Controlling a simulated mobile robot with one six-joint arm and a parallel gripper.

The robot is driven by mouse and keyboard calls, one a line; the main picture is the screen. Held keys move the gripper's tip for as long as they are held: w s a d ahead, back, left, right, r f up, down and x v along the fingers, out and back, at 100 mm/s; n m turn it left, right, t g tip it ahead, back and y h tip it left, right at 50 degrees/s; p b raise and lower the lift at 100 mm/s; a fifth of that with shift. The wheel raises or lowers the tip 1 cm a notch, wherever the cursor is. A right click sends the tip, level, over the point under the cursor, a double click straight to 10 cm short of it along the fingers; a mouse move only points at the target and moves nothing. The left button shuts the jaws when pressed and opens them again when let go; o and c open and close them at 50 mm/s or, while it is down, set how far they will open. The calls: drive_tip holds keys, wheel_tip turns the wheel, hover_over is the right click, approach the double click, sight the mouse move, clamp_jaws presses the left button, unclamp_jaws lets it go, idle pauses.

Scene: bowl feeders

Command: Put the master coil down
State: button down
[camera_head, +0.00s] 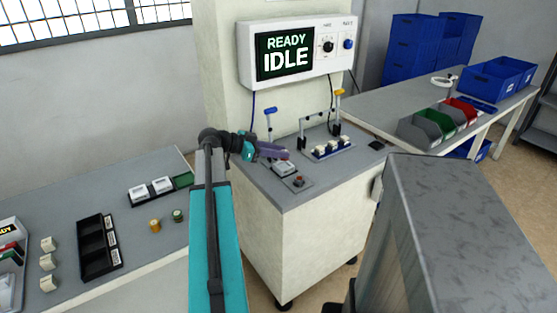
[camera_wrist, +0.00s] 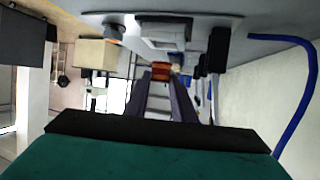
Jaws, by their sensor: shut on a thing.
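My gripper (camera_head: 284,154) reaches over the top of the grey-topped test bench (camera_head: 345,168), above its front left part. In the wrist view its two dark fingers (camera_wrist: 162,80) close on a small orange-brown piece, which I take to be the master coil (camera_wrist: 161,69). The coil is at the fingertips; in the head view I cannot make it out. A grey-white fixture block (camera_head: 284,169) sits on the bench just below the gripper. I cannot tell whether the coil touches anything beneath it.
Blue-handled (camera_head: 270,111) and yellow-handled (camera_head: 339,92) levers rise behind. A display (camera_head: 285,54) reads READY IDLE. On the left table are a black tray (camera_head: 98,247), an orange coil (camera_head: 155,225) and a green coil (camera_head: 178,215).

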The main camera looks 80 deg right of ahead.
sight(278, 166)
idle(0.3)
drive_tip(key=shift+f, duration=1.75)
drive_tip(key=shift+f, duration=0.15)
drive_tip(key=c, duration=1.5)
unclamp_jaws()
drive_tip(key=v, duration=1.2)
drive_tip(key=shift+b, duration=0.35)
